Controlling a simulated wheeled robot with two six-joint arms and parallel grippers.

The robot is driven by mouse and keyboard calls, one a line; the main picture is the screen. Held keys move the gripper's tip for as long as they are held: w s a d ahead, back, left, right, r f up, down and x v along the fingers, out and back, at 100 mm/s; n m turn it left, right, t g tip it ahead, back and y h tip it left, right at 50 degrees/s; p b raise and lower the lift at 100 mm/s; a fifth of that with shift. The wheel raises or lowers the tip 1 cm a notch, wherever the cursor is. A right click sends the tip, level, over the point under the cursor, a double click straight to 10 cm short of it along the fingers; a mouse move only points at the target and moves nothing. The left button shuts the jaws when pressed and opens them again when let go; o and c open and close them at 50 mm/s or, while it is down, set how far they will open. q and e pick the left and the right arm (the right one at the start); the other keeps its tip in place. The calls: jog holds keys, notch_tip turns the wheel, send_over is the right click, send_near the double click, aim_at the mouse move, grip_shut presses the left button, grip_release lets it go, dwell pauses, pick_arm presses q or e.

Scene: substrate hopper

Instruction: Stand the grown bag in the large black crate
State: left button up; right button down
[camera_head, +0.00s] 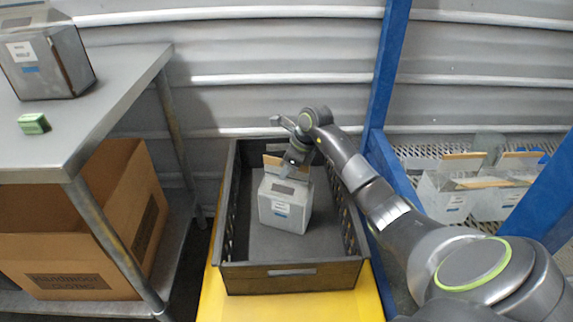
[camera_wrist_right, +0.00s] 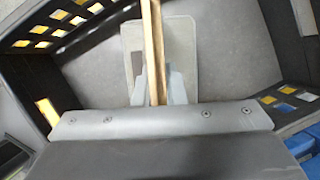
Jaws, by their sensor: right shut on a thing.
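The grown bag (camera_head: 285,205) is a white-grey block-shaped bag with a small label and a tan strip along its top. It is upright inside the large black crate (camera_head: 290,275), near the middle. I cannot tell whether its base touches the crate floor. My right gripper (camera_head: 292,168) reaches in from the right and is shut on the bag's top. In the right wrist view, the tan strip (camera_wrist_right: 153,50) runs between the fingers, with the bag's pale top (camera_wrist_right: 180,60) below and the crate's slotted walls around it. My left gripper is not in view.
The crate sits on a yellow base (camera_head: 240,305). At right stand a blue post (camera_head: 390,60) and a mesh shelf with more bags (camera_head: 450,195).

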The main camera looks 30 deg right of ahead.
jog(key=c, duration=1.9)
grip_release()
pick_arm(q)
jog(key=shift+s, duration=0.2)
pick_arm(e)
jog(key=o, duration=0.4)
jog(key=shift+r, duration=0.1)
